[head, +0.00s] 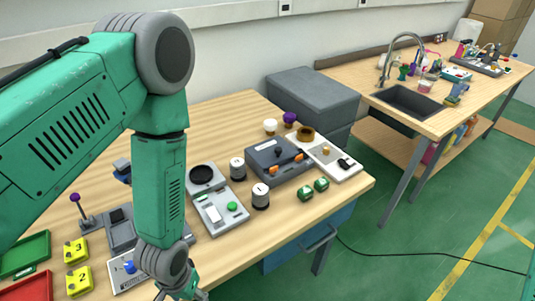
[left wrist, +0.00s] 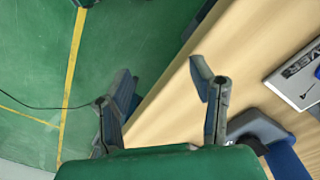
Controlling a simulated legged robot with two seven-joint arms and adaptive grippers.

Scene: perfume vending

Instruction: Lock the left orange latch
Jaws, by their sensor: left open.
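My left gripper (head: 187,293) is low at the bottom edge of the head view, partly cut off, left of and nearer than the box. In the left wrist view my left gripper (left wrist: 160,82) is open and empty, over the table edge and green floor. The latches are not in the wrist view. My right gripper is not in view.
A grey panel with a green button (head: 218,211), white-topped dark cylinders (head: 260,196) and green cubes (head: 306,193) lie near the box. Yellow numbered blocks (head: 77,250) and trays are at left. A sink bench (head: 430,123) stands behind right.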

